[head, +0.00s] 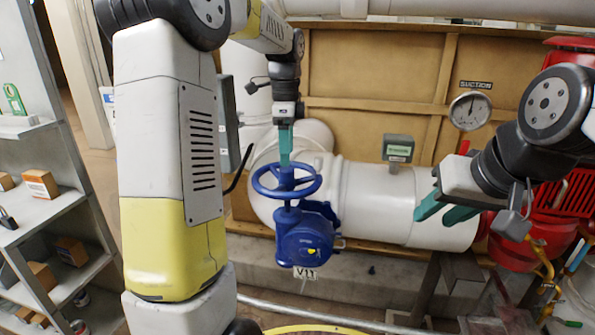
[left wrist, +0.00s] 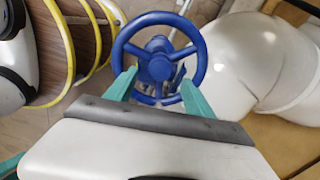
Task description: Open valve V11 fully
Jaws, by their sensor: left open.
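The valve has a blue spoked handwheel (head: 287,181) on a blue body (head: 305,239), with a tag (head: 305,273) reading V11 below it. My left gripper (head: 285,163) points down at the wheel from above. In the left wrist view, its two teal fingers (left wrist: 159,80) are apart, one on each side of the lower part of the wheel (left wrist: 158,60). I cannot tell whether they touch the rim. My right gripper (head: 432,207) is open and empty, to the right of the valve in front of the white pipe.
A large white pipe (head: 375,203) runs behind the valve. A gauge (head: 470,110) and red equipment (head: 520,238) stand at the right. A grey shelf (head: 50,210) with boxes is at the left. A yellow ring (head: 315,330) shows at the bottom.

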